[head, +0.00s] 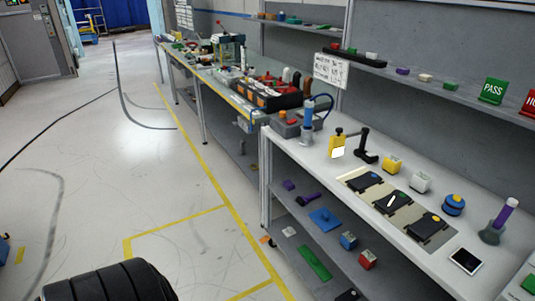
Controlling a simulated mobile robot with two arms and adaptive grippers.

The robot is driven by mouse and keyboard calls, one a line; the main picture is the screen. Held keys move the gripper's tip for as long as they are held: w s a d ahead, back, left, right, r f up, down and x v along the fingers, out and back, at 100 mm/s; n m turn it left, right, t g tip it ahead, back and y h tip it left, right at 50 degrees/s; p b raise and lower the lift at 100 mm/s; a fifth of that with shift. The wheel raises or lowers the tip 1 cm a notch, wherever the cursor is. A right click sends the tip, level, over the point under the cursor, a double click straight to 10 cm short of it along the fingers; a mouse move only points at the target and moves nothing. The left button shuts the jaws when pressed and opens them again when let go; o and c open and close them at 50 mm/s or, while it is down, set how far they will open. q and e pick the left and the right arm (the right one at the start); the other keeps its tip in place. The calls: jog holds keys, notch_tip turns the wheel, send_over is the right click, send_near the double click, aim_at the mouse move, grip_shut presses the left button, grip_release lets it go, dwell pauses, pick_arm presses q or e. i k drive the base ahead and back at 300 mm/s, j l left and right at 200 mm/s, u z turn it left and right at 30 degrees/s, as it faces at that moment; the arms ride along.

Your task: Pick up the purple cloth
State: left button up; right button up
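No purple thing is clearly a cloth at this size. A small purple item (289,185) lies on the lower shelf of the near workbench, towards its left end. A dark purple elongated item (307,198) lies just to its right. Another small purple item (402,71) is on the wall shelf above the bench. A purple cylinder (505,213) stands upright in a grey holder at the right of the bench top. Neither of my grippers is in view.
The near bench top (300,150) holds a yellow bottle (337,142), dark pads (364,181) and a tablet (466,261). Its lower shelf also holds a blue item (325,220) and a green board (314,263). Open floor with yellow lines (190,222) lies left of the benches.

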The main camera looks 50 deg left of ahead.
aim_at(288, 184)
jog(key=u, duration=1.4)
